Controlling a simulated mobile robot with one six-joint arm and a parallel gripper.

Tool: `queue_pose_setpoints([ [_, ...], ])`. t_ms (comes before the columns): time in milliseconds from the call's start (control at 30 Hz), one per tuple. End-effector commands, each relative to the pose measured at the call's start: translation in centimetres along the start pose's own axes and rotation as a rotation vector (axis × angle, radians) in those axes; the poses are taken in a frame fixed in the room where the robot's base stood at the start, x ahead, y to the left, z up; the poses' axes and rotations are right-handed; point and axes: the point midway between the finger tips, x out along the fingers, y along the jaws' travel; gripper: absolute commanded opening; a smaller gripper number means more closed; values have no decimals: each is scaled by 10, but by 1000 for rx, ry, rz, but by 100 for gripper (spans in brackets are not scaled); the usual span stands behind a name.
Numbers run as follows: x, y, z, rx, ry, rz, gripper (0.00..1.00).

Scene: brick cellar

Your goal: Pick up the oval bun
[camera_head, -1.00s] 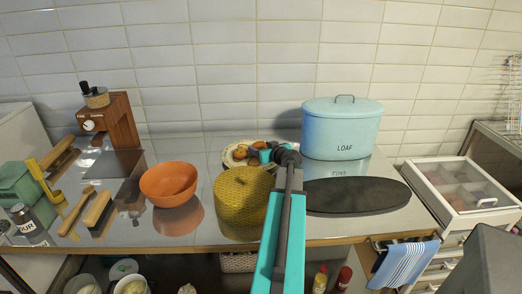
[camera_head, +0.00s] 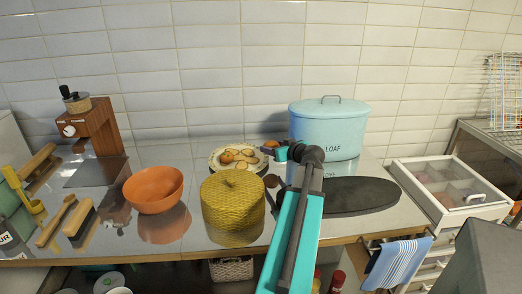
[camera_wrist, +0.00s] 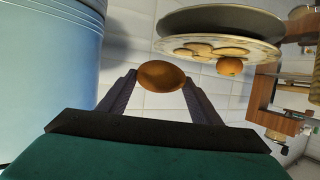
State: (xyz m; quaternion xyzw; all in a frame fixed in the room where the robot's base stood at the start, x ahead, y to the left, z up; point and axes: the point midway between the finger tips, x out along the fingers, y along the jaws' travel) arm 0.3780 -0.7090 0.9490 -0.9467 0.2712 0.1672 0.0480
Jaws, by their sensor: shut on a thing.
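The oval bun (camera_wrist: 161,75) is brown and sits between the two dark fingers of my gripper (camera_wrist: 160,80) in the wrist view. My gripper (camera_head: 277,149) is shut on it, and the bun is clear of the plate. In the head view the bun (camera_head: 271,143) shows small at the gripper's end, beside the plate's right edge and left of the blue loaf tin. The patterned plate (camera_head: 217,164) holds several flat cookies and a round orange-brown item; it also shows in the wrist view (camera_wrist: 262,50).
The blue loaf tin (camera_head: 329,121) stands close right of my gripper. A dark oval board (camera_head: 360,196) lies in front of it. A yellow woven dome (camera_head: 232,207) and an orange bowl (camera_head: 153,189) stand to the left. A tiled wall is behind.

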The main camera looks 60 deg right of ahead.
Motion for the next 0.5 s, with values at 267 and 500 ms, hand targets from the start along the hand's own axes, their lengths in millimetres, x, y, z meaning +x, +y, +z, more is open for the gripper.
queue_pose_setpoints([
  [267, -29, 26, 7, 0, 0, 1, 36],
  [500, -37, 33, 8, 0, 0, 0, 36],
])
